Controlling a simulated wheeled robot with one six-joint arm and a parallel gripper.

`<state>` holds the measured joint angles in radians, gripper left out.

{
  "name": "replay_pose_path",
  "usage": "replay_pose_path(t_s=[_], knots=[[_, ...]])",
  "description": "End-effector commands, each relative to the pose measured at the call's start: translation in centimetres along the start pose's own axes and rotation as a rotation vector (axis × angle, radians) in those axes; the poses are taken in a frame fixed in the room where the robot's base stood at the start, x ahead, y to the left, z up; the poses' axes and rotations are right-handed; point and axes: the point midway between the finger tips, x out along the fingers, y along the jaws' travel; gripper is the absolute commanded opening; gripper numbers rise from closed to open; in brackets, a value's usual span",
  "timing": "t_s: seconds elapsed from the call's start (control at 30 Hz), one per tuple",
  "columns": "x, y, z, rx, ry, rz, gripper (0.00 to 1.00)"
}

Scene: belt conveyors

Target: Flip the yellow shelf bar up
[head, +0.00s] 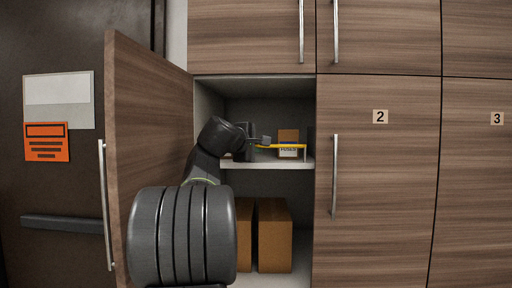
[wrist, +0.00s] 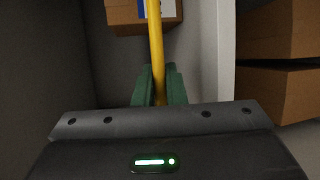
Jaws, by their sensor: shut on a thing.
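The yellow shelf bar (head: 284,146) runs across the front of the upper shelf inside the open cabinet, above the shelf board. In the wrist view the bar (wrist: 155,45) runs from the top edge down between the green fingers. My gripper (head: 262,142) is at the left part of the bar, and in the wrist view my gripper (wrist: 158,85) is shut on it. The bar's left end is hidden behind my arm.
The cabinet door (head: 150,160) stands open on the left. A small box (head: 288,137) sits on the shelf (head: 270,163) behind the bar. Brown boxes (head: 274,235) stand in the lower compartment. Closed door 2 (head: 385,190) is at the right.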

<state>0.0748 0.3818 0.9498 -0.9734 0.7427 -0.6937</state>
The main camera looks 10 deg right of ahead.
Motion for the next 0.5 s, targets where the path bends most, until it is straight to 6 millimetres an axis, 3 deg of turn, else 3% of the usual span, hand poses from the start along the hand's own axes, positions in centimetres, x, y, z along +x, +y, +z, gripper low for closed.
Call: replay_pose_path(t_s=[0.17, 0.2, 0.3, 0.5], knots=[[-0.04, 0.11, -0.02, 0.001, 0.001, 0.003, 0.0], [-0.04, 0.11, -0.02, 0.001, 0.001, 0.003, 0.13], [-0.03, 0.09, -0.02, 0.001, 0.001, 0.003, 0.32], [-0.02, 0.04, -0.02, 0.001, 0.001, 0.002, 0.32]])
